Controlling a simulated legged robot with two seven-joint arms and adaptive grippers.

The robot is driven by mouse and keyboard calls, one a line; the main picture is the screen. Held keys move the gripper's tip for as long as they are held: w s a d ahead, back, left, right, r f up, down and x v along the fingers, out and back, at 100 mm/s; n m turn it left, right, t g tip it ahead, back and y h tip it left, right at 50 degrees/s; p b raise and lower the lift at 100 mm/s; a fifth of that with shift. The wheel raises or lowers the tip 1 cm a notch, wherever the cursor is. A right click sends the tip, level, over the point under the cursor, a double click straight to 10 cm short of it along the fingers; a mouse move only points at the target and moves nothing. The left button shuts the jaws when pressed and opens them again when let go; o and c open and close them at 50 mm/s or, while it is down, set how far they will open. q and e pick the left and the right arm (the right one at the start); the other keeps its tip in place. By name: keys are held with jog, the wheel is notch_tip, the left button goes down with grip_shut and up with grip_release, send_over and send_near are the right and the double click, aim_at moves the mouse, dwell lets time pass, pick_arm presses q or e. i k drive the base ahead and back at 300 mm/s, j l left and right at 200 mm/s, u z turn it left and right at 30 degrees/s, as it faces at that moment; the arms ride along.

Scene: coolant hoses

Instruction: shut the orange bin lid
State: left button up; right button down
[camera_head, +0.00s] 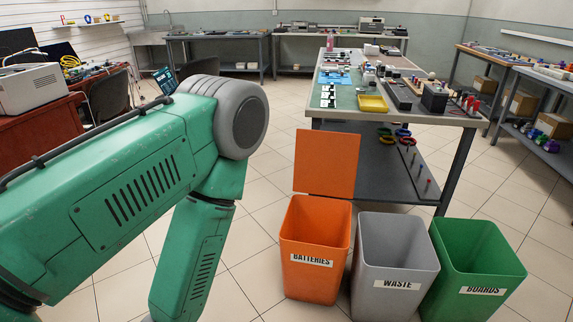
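The orange bin (313,265) stands on the tiled floor and carries a "BATTERIES" label. Its orange lid (327,164) is raised upright at the bin's back edge, so the bin is open, and its inside looks empty from here. My green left arm fills the left of the view, with its elbow raised and a link running down out of the bottom edge, left of the bin. My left gripper is out of the frame. My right arm and gripper do not show.
A grey bin (393,270) labelled "WASTE" and a green bin (473,270) labelled "BOARDS" stand open to the right of the orange bin. A workbench (345,119) with parts stands right behind the lid. Free floor lies left of the orange bin.

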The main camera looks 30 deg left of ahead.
aim_at(326, 162)
jog(key=j+u, duration=0.15)
jog(key=u, duration=0.35)
jog(key=i+j+u, duration=0.1)
jog(key=u, duration=0.4)
jog(key=i+u, duration=0.1)
jog(key=u, duration=0.4)
jog(key=i+j+u, duration=0.1)
jog(key=u, duration=0.4)
jog(key=i+j, duration=0.1)
jog(key=i, duration=0.6)
jog(key=i+j+z, duration=0.1)
jog(key=i, duration=0.65)
jog(key=i+j, duration=0.15)
jog(key=i, duration=0.55)
jog(key=i+l+z, duration=0.3)
jog(key=i+z, duration=0.15)
jog(key=i, duration=0.15)
jog(key=i+z, duration=0.4)
jog(key=i, duration=0.25)
jog(key=i+j+z, duration=0.1)
jog(key=i+z, duration=0.35)
jog(key=i, duration=0.2)
jog(key=i+z, duration=0.2)
jog(key=i, duration=0.35)
jog(key=i+j+z, duration=0.2)
jog(key=i, duration=0.3)
jog(key=i+j+z, duration=0.25)
jog(key=i, duration=0.3)
jog(key=z, duration=2.15)
